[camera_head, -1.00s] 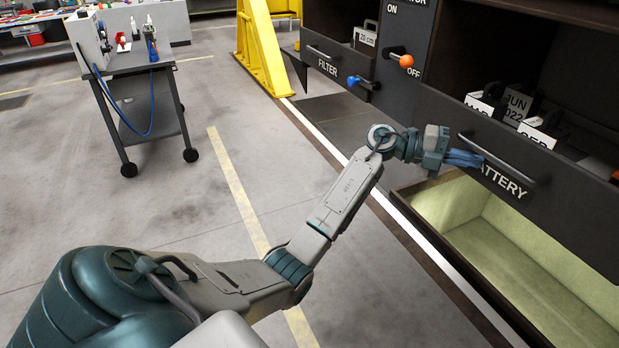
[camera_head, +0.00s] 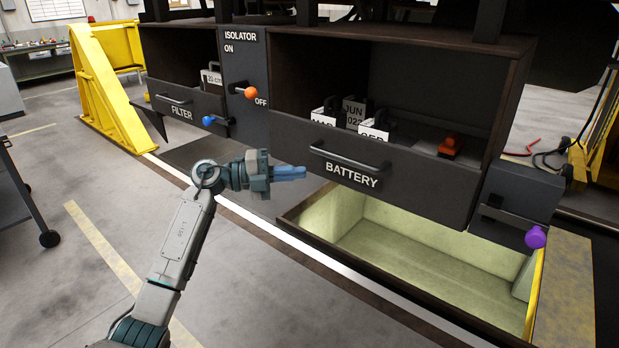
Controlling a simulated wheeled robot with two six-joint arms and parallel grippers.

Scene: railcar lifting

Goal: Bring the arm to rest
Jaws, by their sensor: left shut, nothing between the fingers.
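My left gripper (camera_head: 289,173) is at the end of my left arm, which comes up from the lower left of the head view. Its blue fingers are closed together with nothing between them. They point right, toward the battery drawer (camera_head: 420,183), and appear just left of and below its handle (camera_head: 349,160). I cannot tell the exact gap, but the fingers do not hold the handle. My right gripper is not in view.
A purple knob (camera_head: 536,237) sits at right.

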